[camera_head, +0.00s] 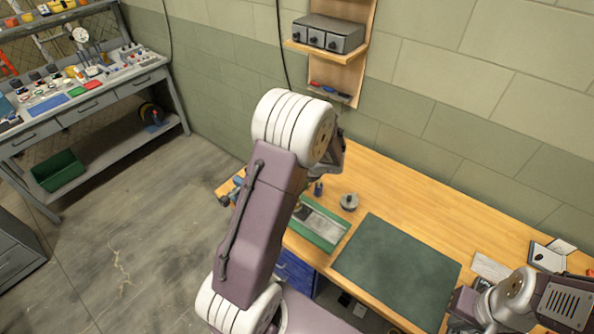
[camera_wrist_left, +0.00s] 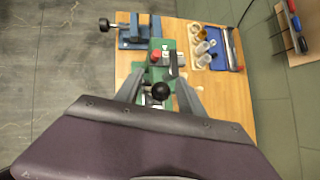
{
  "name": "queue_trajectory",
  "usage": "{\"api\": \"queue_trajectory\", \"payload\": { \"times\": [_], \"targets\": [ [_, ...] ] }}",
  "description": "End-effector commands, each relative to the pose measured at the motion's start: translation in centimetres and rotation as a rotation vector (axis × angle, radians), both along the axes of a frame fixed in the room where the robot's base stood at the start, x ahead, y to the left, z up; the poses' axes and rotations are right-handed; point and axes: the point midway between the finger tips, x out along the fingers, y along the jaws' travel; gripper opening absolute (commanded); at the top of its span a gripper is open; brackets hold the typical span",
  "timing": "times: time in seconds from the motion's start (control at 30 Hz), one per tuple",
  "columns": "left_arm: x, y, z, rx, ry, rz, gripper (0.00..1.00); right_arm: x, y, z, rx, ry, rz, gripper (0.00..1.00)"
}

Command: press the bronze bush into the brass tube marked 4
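My left gripper (camera_wrist_left: 160,92) shows in the left wrist view with its two fingers apart. A black ball knob (camera_wrist_left: 161,91) appears between the fingertips, with a gap on both sides; I cannot tell its depth. Beyond it is a green press-like device (camera_wrist_left: 168,75) with a red-topped part (camera_wrist_left: 155,57). To its right, several pale and brassy cylinders (camera_wrist_left: 202,47) stand on a wooden holder; I cannot read a mark 4 or single out the bronze bush.
A blue vise (camera_wrist_left: 132,36) sits at the bench end, and a blue tray (camera_wrist_left: 228,50) lies beside the cylinders.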

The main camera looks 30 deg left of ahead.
Motion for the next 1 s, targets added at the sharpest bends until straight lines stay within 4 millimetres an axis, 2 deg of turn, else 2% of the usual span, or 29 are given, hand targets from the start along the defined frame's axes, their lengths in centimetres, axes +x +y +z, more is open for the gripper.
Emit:
{"api": "queue_trajectory", "payload": {
  "times": [0.17,0.27,0.5,0.63,1.0],
  "targets": [
    [0.0,-0.1,0.0,-0.001,-0.001,-0.001,0.46,0.0,0.0,0.0,0.000,0.000,0.000,0.00],
    [-0.1,-0.5,0.7,0.000,-0.002,-0.003,0.46,0.0,0.0,0.1,0.000,0.000,0.000,0.00],
    [-1.6,-3.4,4.8,-0.003,-0.005,-0.002,0.46,0.0,0.0,0.2,0.000,0.000,0.000,0.00],
    [-2.2,-4.5,6.3,-0.002,-0.003,-0.002,0.46,0.0,0.0,0.3,0.000,0.000,0.000,0.00],
    [-2.5,-5.0,6.9,-0.003,0.001,0.000,0.46,0.0,0.0,0.3,0.000,0.000,0.000,0.00]
  ]
}}
